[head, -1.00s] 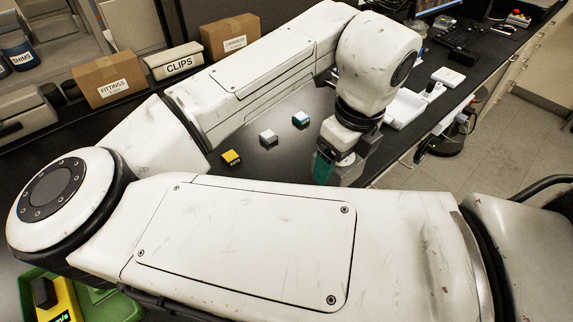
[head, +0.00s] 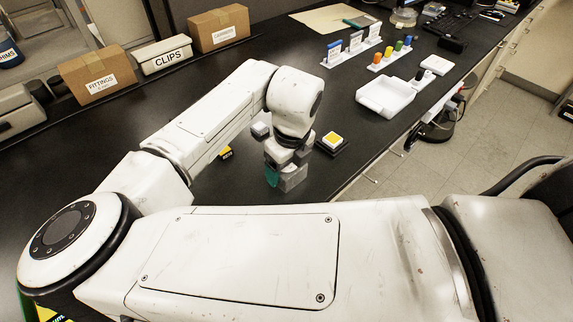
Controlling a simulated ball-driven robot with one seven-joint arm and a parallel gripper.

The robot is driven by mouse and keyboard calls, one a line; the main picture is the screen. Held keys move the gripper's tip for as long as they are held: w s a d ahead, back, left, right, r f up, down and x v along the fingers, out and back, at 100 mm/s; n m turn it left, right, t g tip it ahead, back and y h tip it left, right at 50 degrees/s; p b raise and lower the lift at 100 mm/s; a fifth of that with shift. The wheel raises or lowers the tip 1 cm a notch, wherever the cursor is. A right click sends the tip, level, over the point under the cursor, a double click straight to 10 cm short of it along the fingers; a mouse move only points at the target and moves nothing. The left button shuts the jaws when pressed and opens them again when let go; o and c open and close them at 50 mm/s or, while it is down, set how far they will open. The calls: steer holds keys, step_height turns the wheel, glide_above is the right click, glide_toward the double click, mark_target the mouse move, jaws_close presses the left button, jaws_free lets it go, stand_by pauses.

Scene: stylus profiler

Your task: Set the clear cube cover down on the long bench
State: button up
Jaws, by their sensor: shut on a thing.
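My gripper (head: 282,180) is low over the black long bench (head: 345,70), near its front edge, pointing down. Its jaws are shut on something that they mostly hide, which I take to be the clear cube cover. A teal patch shows at the left side of the fingers; I cannot tell if it is part of the cover or of the gripper. I cannot tell whether what is held touches the bench. A yellow-topped block on a black base (head: 333,140) stands just right of my gripper.
A yellow cube (head: 225,153) and a pale cube (head: 261,130) are beside my arm. A white tray (head: 385,97), a rack of coloured pegs (head: 390,55) and upright blue-topped cards (head: 352,45) stand farther back. Boxes (head: 98,73) line the left. The bench between is clear.

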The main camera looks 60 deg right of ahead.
mark_target(291, 167)
steer(key=shift+f, duration=0.2)
steer(key=o, duration=1)
step_height(291, 167, up, 12)
steer(key=s, duration=0.1)
steer(key=shift+s+a+r, duration=0.15)
steer(key=shift+s+a, duration=0.05)
